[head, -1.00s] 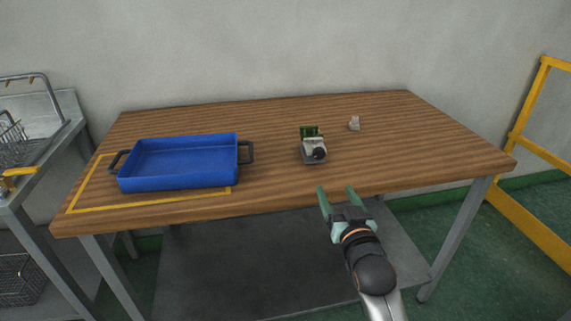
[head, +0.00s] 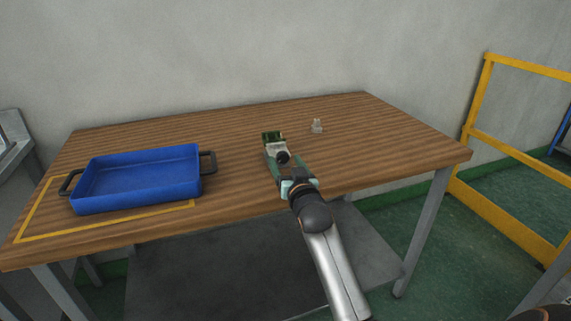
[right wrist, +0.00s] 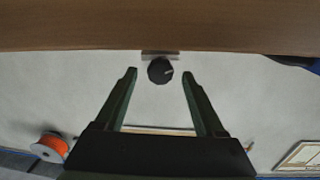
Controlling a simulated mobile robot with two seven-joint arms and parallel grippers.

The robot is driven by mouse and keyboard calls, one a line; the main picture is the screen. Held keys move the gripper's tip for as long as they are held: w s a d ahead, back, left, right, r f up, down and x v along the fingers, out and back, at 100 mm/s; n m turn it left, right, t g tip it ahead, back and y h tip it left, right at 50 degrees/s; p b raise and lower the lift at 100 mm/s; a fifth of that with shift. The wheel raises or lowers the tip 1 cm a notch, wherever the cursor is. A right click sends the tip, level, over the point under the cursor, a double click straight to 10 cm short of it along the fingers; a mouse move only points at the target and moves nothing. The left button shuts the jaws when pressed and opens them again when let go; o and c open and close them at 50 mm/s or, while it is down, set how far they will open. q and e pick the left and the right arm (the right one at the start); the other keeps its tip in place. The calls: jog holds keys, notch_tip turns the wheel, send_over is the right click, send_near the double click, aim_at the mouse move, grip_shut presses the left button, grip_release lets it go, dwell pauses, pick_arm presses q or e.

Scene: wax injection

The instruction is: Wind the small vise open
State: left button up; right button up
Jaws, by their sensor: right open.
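In the right wrist view the knob (right wrist: 160,70), with a pale mark, shows midway between the fingertips (right wrist: 159,72). Neither finger appears to touch it; the exact depth is hard to tell. My left gripper is out of view.
A blue tray (head: 139,203) with black handles stands at the left inside a yellow outline. The wooden table (head: 390,140) is clear at the right. A yellow railing (head: 478,95) is beyond it.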

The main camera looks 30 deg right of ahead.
jog(key=shift+w+d, duration=0.1)
jog(key=shift+w, duration=0.25)
jog(key=shift+c, duration=0.4)
grip_shut()
